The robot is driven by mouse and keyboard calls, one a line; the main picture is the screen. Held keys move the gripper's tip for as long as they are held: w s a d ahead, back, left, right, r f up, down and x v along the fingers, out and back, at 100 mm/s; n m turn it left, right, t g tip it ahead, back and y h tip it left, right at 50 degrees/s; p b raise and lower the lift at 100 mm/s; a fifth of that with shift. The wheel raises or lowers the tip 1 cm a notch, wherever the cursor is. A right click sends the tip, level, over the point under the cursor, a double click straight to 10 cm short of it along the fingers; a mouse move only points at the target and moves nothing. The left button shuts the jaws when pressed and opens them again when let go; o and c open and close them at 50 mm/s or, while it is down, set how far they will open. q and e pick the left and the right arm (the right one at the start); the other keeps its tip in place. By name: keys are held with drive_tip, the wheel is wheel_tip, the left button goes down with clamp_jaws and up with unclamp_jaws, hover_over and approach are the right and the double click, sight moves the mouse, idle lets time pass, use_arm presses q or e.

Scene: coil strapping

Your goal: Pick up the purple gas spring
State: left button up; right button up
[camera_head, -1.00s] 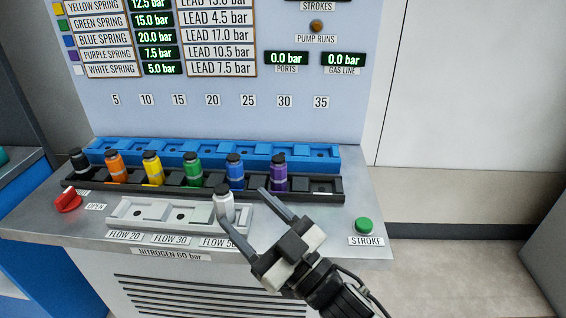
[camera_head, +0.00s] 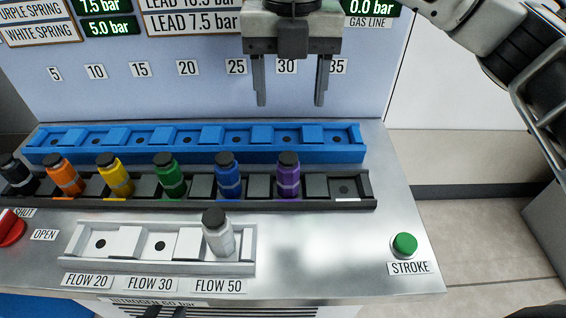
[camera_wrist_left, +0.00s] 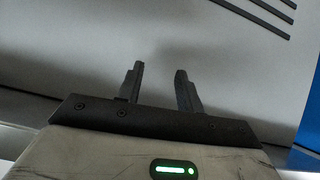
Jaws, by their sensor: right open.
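The purple gas spring (camera_head: 288,177) stands upright in the black rack (camera_head: 316,189), right of the blue spring (camera_head: 228,177). It has a dark cap and a light band. My right gripper (camera_head: 290,98) points down, open and empty, above and behind the purple spring, in front of the number labels. My left gripper shows only as dark tips (camera_head: 165,312) at the bottom edge of the head view. In the left wrist view its fingers (camera_wrist_left: 160,85) are apart with nothing between them, facing a plain grey panel.
Green (camera_head: 170,176), yellow (camera_head: 115,177), orange (camera_head: 63,177) and black (camera_head: 18,175) springs share the black rack; its rightmost slot is empty. Behind is an empty blue rack (camera_head: 194,150). A white spring (camera_head: 217,236) stands in the grey flow rack (camera_head: 79,238). A green button (camera_head: 404,245) is at right.

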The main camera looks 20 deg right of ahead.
sight(288, 157)
drive_tip(key=f, duration=0.5)
drive_tip(key=f+p, duration=0.1)
drive_tip(key=f, duration=0.9)
drive_tip(key=shift+s+a+f+p, duration=0.1)
drive_tip(key=shift+s+f+p, duration=0.15)
drive_tip(key=shift+p, duration=0.1)
drive_tip(key=c, duration=1.2)
drive_tip(key=shift+r, duration=0.1)
drive_tip(key=shift+c, duration=0.4)
drive_tip(key=shift+r, duration=0.1)
